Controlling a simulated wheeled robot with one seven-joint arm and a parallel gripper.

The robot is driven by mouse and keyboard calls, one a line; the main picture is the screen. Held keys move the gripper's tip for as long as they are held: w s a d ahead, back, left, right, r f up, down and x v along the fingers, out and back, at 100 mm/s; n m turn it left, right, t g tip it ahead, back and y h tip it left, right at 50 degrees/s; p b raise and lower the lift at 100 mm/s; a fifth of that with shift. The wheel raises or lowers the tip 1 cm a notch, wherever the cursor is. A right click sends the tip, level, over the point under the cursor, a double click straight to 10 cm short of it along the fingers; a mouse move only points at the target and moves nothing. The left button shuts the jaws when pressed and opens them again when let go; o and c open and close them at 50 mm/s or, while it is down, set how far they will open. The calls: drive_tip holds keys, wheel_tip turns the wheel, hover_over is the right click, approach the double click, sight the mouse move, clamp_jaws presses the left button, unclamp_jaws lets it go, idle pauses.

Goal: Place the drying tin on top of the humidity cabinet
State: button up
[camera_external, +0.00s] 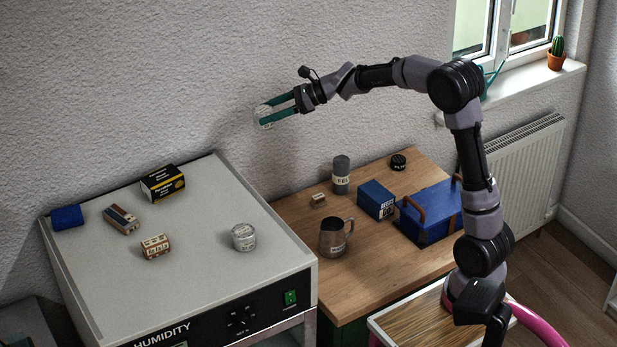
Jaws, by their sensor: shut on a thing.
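My gripper (264,115) has teal fingers and is shut on a small pale round thing that looks like the drying tin (263,112). The fingers hide part of it. It is held in the air in front of the wall, above the gap side of the humidity cabinet (190,265) and apart from any surface. The cabinet is a grey-topped box with a black front panel, at the left. A small silver-white tin with a label (244,237) stands on the cabinet top, near its right side.
On the cabinet top are a blue block (67,217), a brown-and-grey block (121,219), a black-yellow box (162,183) and a small counter-like block (155,246). The wooden table (290,215) holds a mug (336,237), a grey cylinder (341,175) and blue boxes (376,200).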

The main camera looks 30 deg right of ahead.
drive_tip(key=s+a+n+g+y, duration=0.1)
drive_tip(key=s+a+n+g, duration=0.45)
drive_tip(key=s+a, duration=2.45)
drive_tip(key=shift+g, duration=0.35)
drive_tip(key=f, duration=0.3)
drive_tip(key=w+a+f, duration=0.1)
drive_tip(key=f, duration=0.3)
drive_tip(key=w+a+f, duration=0.1)
drive_tip(key=f, duration=0.2)
drive_tip(key=shift+f, duration=0.2)
drive_tip(key=shift+d+f, duration=0.1)
drive_tip(key=shift+f, duration=2.2)
drive_tip(key=shift+f, duration=0.1)
drive_tip(key=o, duration=1.4)
drive_tip(key=shift+f, duration=0.1)
